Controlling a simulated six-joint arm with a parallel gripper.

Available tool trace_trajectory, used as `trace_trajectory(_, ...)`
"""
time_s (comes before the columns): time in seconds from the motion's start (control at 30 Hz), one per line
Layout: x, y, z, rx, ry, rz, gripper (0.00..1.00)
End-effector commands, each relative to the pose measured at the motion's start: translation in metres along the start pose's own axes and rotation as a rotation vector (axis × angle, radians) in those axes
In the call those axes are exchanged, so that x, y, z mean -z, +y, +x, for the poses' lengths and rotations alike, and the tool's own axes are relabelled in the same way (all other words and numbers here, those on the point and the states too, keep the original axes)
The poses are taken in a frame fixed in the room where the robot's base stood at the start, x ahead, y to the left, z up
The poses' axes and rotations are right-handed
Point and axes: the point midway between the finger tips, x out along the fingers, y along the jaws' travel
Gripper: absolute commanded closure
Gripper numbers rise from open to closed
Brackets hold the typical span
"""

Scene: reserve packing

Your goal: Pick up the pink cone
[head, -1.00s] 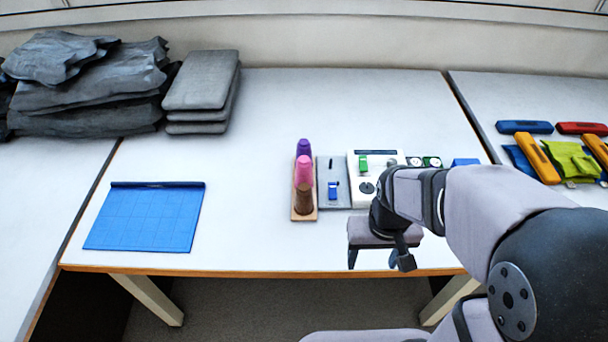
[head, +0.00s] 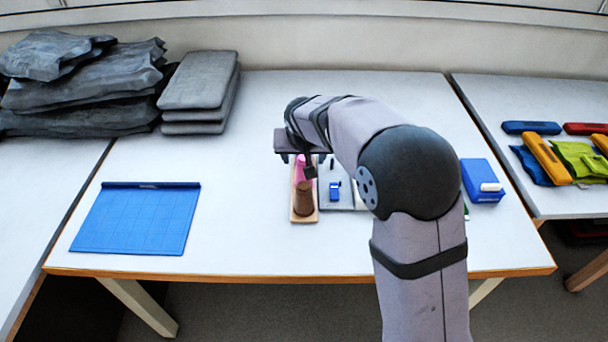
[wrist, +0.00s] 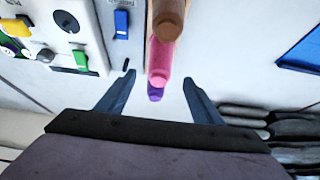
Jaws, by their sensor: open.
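The pink cone (head: 300,170) stands on a narrow wooden board (head: 303,218), between a brown cone (head: 303,197) in front and a purple cone behind. In the head view my gripper (head: 302,158) is over the board and hides the purple cone and part of the pink one. In the wrist view the pink cone (wrist: 159,62) shows between the brown cone (wrist: 166,18) and the purple cone (wrist: 156,94). The fingers (wrist: 158,85) are open, one to each side of the row, with nothing held between them.
A grey plate with a blue piece (head: 334,190) lies right of the board. A white panel (wrist: 70,32) stands beside it, mostly behind my arm in the head view. A blue box (head: 481,181) is at the right. A blue mat (head: 138,222) lies left, with clear table between.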

Motion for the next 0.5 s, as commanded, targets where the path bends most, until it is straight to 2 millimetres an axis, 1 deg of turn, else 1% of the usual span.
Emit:
trace_trajectory(0.23,-0.001,0.001,0.017,-0.001,-0.003,-0.001,0.39)
trace_trajectory(0.5,0.000,0.001,0.024,-0.002,-0.003,-0.001,0.39)
